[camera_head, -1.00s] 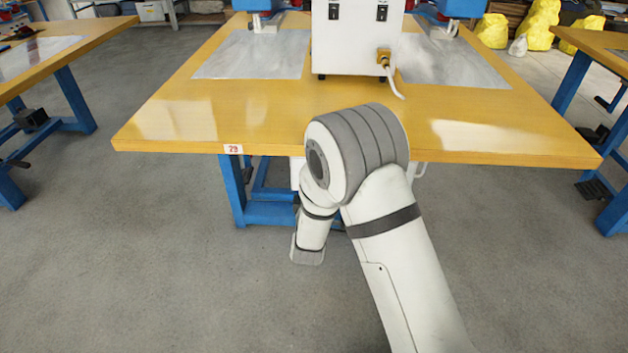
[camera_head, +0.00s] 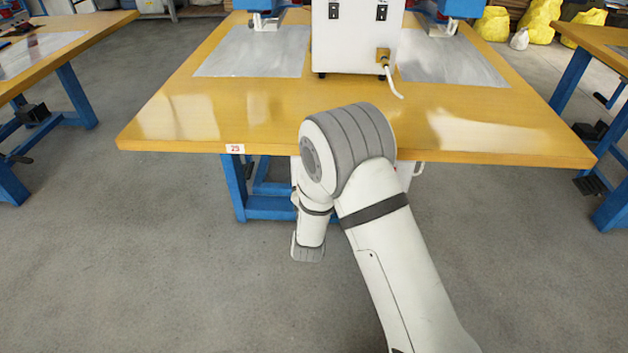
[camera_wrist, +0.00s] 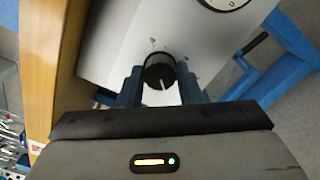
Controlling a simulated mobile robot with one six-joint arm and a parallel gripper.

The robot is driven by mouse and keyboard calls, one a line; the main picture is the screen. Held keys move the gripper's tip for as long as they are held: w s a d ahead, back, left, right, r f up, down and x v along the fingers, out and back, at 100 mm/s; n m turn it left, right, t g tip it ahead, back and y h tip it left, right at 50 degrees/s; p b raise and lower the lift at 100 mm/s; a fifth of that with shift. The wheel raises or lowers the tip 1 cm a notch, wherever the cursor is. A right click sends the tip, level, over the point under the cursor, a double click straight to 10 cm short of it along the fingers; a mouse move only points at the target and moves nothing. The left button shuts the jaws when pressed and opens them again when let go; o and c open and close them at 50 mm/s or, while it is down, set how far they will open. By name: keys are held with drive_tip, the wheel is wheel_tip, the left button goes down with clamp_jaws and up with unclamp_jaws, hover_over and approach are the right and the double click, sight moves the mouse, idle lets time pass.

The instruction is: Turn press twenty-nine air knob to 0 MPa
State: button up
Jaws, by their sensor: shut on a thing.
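The air knob (camera_wrist: 159,72) shows in the wrist view as a dark round knob with a pale pointer line, on a white panel (camera_wrist: 110,45). My gripper (camera_wrist: 160,88) has one finger on each side of the knob and is shut on it. Small marks stand around the knob but are too small to read. A round gauge (camera_wrist: 228,2) is partly cut off at the top edge. In the head view the number 29 tag (camera_head: 235,149) is on the table's front edge. The knob and my gripper are hidden there behind my arm and the table.
The yellow table top (camera_head: 270,120) stands above the work area, on blue legs (camera_head: 234,188). A white machine cabinet (camera_head: 357,35) with a cable stands on it. In the wrist view blue frame bars (camera_wrist: 285,60) lie to the right. Grey floor is open in front.

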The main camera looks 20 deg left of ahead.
drive_tip(key=shift+f, duration=0.1)
idle(0.3)
drive_tip(key=o, duration=1)
drive_tip(key=shift+c, duration=0.2)
drive_tip(key=p+v, duration=0.1)
drive_tip(key=v, duration=0.6)
drive_tip(key=shift+s, duration=0.4)
